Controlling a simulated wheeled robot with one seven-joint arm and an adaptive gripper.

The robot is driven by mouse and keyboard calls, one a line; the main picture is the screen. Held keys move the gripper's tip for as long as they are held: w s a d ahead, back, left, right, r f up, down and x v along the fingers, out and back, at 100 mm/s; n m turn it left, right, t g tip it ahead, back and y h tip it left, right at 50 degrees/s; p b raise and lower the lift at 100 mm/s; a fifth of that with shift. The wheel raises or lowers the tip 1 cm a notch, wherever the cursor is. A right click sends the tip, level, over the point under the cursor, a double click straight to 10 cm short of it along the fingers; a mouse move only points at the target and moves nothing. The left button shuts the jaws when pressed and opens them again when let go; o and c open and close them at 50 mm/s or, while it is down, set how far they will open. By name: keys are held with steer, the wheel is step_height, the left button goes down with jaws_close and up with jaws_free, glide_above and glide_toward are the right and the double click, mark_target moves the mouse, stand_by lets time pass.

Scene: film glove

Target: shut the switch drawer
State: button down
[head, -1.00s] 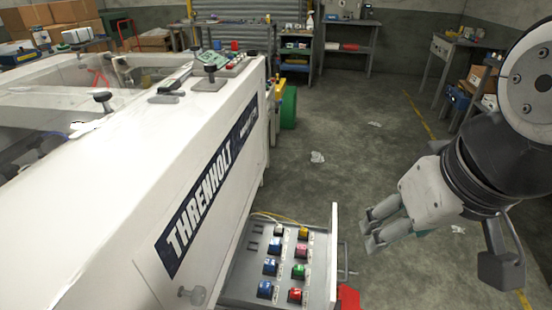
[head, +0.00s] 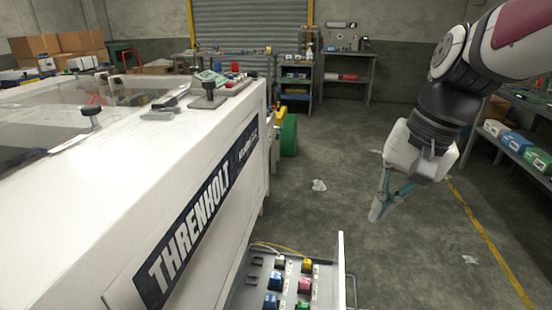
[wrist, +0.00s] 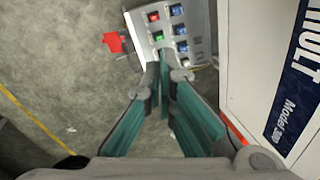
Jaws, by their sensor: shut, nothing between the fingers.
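The switch drawer (head: 262,291) sticks out from the side of the white Threnholt machine (head: 185,165) at the bottom of the head view. It is open, with several coloured switches inside and a pale front panel (head: 341,270) on its right. Its lower part is cut off in the head view. The drawer also shows at the top of the wrist view (wrist: 199,35), beyond my fingertips. My gripper (head: 375,217) points down over the floor, to the right of the drawer and apart from it. Its fingers (wrist: 161,58) are shut and empty.
A red object (wrist: 115,42) lies by the drawer in the wrist view. Shelves with boxes (head: 520,140) stand at the right and a workbench (head: 340,65) at the back. The floor (head: 340,160) between is mostly clear, with small white scraps (head: 319,185).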

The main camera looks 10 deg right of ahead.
steer(key=w+d+f+m+y+b, duration=0.25)
steer(key=w+d+f+m, duration=0.2)
steer(key=w+f, duration=0.35)
steer(key=w+d+f+m+y+b, duration=0.1)
steer(key=w+d+f+m+b, duration=0.25)
steer(key=w+d+f, duration=0.35)
steer(key=w+d+f+m+y+b, duration=0.15)
steer(key=d+f, duration=0.25)
steer(key=f, duration=0.4)
steer(key=w+d+f+m+t+b, duration=0.1)
steer(key=w+d+f+m+b, duration=0.2)
steer(key=f, duration=0.4)
steer(key=w+d+f+m+y+b, duration=0.1)
steer(key=w+d+f+m, duration=0.15)
steer(key=d+f, duration=0.4)
steer(key=a+r+b+x, duration=0.1)
steer(key=x, duration=0.6)
steer(key=a+b+x, duration=0.1)
steer(key=x, duration=0.6)
steer(key=shift+s+a+b, duration=0.3)
steer(key=shift+b, duration=0.05)
steer(key=shift+a+r, duration=0.1)
steer(key=shift+r, duration=0.05)
